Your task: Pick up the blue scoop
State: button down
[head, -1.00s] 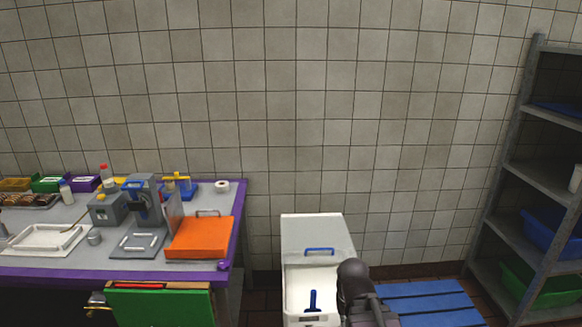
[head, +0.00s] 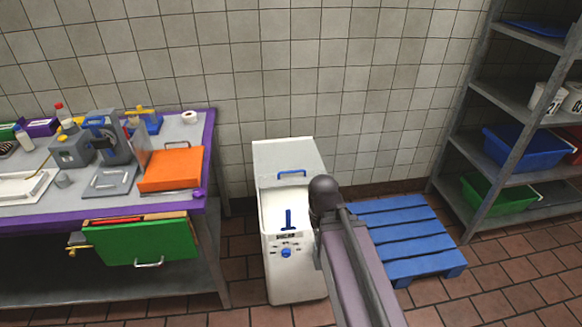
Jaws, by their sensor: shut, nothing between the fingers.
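The blue scoop (head: 288,219) shows in the head view inside the open front of a white bin (head: 295,285). Its narrow blue handle stands out against the white inside. Whether its lower end is sunk in the contents is too small to tell. My arm reaches up from the bottom right to a dark rounded joint just right of the bin's opening. My gripper does not show, so its place relative to the scoop cannot be seen.
The bin's grey lid (head: 288,153) has a blue handle (head: 291,173). A blue pallet (head: 405,236) lies right of the bin, with a grey shelf rack (head: 505,168) beyond. A purple-edged table (head: 120,213) with an orange box (head: 171,169) stands left. Tiled floor is free in front.

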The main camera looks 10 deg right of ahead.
aim_at(289, 227)
jog(key=k, duration=0.65)
jog(key=u, duration=0.2)
jog(key=i, duration=1.6)
jog(key=z, duration=0.2)
